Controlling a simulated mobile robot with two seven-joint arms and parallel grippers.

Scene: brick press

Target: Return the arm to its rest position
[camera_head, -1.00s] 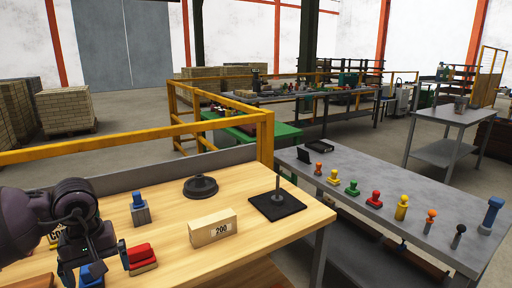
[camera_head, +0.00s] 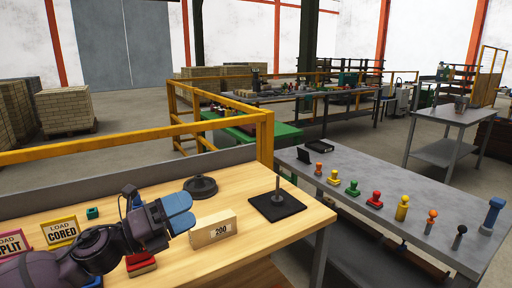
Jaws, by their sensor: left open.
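My left arm comes in from the lower left over the wooden table (camera_head: 262,246). Its gripper (camera_head: 184,212) points right, with its blue fingers side by side, open and with nothing seen between them. The fingers are above the table, just left of the tan block marked 200 (camera_head: 213,232) and in front of the black round disc (camera_head: 200,187). A red block (camera_head: 140,261) lies below the wrist, partly covered by the arm. My right gripper is not in view.
A black plate with an upright post (camera_head: 279,204) stands at the table's right. A grey table (camera_head: 400,237) with several coloured knobbed pieces is at the right. A yellow rail (camera_head: 120,145) runs behind.

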